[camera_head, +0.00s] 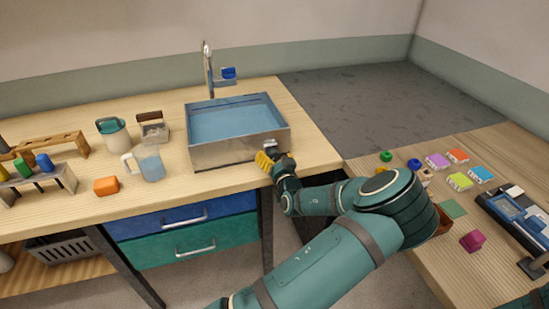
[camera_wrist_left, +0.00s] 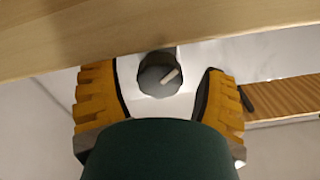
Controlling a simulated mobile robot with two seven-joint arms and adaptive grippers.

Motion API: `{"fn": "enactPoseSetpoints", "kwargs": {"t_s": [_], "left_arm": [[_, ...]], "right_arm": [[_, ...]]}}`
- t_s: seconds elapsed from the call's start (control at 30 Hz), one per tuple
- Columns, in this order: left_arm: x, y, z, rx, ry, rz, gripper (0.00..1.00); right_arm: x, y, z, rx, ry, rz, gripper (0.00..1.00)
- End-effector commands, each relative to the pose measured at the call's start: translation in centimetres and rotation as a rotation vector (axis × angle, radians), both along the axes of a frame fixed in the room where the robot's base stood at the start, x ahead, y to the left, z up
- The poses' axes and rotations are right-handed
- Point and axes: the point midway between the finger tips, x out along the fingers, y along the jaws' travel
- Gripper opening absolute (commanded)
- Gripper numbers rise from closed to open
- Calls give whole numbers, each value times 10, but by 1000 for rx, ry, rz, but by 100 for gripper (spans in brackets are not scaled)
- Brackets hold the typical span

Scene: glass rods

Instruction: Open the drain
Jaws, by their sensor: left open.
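A metal sink (camera_head: 216,154) filled with blue water stands on the wooden table. A grey round knob (camera_wrist_left: 152,82) with a pale pointer mark shows in the left wrist view. The mark slants up to the right there. In the head view a small grey fitting, likely this knob (camera_head: 271,145), sits at the sink's front right. My left gripper (camera_head: 267,157) is at that corner with yellow fingers. In the left wrist view its fingers (camera_wrist_left: 162,76) are open on either side of the knob, with gaps visible. The drain opening is not discernible. My right gripper is not in view.
A tap (camera_head: 208,68) with a blue part rises behind the sink. A pitcher of water (camera_head: 150,166), an orange block (camera_head: 106,186) and a teal-lidded jug (camera_head: 114,135) stand left of it. A second table (camera_head: 405,250) with small coloured items lies at right.

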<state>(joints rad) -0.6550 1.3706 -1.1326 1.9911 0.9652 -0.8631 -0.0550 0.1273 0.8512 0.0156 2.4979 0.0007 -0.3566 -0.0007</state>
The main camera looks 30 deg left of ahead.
Motion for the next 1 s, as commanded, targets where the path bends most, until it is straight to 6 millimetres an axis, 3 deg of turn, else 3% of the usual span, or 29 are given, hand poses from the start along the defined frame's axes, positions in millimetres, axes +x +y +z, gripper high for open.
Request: {"fn": "enactPoseSetpoints", "kwargs": {"t_s": [0.1,0.3,0.67,1.0], "left_arm": [[0,0,0,0,0,0,74],[0,0,0,0,0,0,4],[0,0,0,-22,-28,1,4],[0,1,-1,-165,-194,2,4]], "right_arm": [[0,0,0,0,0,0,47],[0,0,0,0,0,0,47],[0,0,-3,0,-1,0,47],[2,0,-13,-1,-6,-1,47]]}}
